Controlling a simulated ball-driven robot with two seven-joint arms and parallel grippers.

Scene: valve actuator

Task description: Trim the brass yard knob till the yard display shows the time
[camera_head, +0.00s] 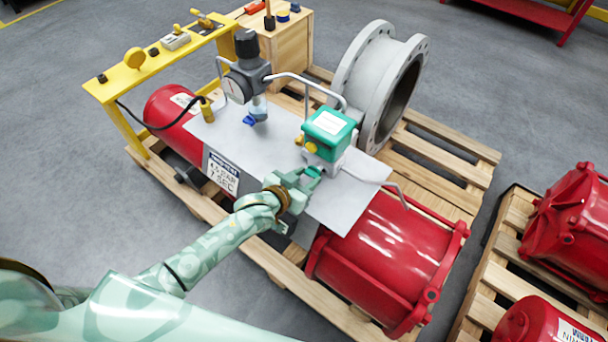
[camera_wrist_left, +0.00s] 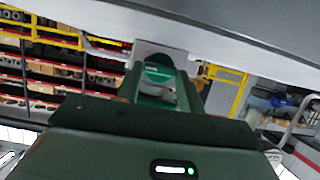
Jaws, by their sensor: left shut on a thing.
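A green box (camera_head: 330,129) with a pale top label stands on a grey plate above the red cylinder. Small brass-yellow knobs (camera_head: 311,147) sit on its left side. My left gripper (camera_head: 306,178) is just below and in front of the box. It is shut on a small green part (camera_wrist_left: 158,74), which shows between the fingers in the left wrist view. The fingers hide much of this part, and I cannot tell whether it is a knob. A white sign (camera_head: 222,173) with dark figures, seeming to read 4.5 bar and 7 sec, hangs on the plate's front. My right gripper is not in view.
A large grey flange (camera_head: 365,75) is at the back. A yellow rack (camera_head: 150,62) is at the left. More red cylinders (camera_head: 565,215) lie at the right.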

